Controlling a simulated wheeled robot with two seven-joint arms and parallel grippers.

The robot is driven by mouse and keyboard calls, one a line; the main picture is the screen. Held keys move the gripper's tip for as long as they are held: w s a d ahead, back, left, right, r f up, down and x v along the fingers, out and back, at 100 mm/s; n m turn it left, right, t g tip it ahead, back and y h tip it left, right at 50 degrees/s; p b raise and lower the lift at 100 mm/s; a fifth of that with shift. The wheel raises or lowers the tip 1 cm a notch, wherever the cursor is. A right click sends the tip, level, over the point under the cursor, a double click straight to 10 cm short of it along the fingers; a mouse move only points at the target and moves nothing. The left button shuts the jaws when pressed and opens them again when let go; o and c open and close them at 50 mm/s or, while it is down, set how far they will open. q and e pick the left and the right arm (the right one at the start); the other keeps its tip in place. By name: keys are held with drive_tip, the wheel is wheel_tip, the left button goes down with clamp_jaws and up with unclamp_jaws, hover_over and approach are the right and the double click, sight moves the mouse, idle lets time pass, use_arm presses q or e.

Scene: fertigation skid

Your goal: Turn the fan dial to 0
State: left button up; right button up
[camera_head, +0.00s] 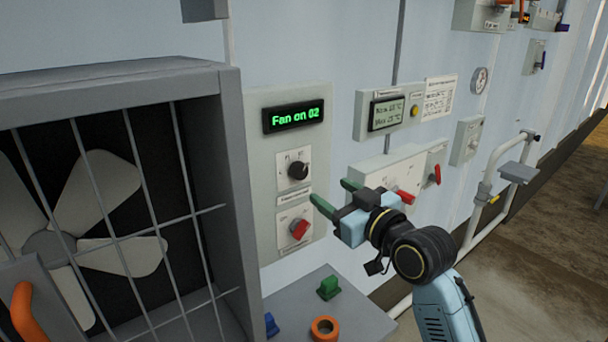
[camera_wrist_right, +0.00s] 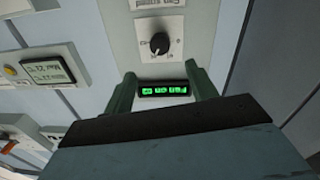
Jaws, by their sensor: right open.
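The fan dial (camera_head: 298,170) is a black round knob on a white scale plate, on a grey wall panel (camera_head: 262,220). Above it a display (camera_head: 293,116) reads "Fan on 02" in green. My right gripper (camera_head: 331,195) is open and empty, to the right of and a little below the dial, apart from it. The dial's exact pointer setting is too small to read. My left gripper is not in view.
A red switch (camera_head: 299,229) sits below the dial. A caged fan (camera_head: 105,200) stands at the left. Red handles (camera_head: 405,196) are on a box behind my right gripper. A grey ledge (camera_head: 362,318) below holds a green block (camera_head: 328,288) and an orange ring (camera_head: 325,327).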

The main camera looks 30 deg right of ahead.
sight(302, 173)
drive_tip(key=w+p, duration=0.1)
drive_tip(key=w, duration=1)
drive_tip(key=shift+a, duration=0.15)
drive_tip(key=shift+s, duration=0.1)
drive_tip(key=shift+f, duration=0.1)
drive_tip(key=c, duration=1)
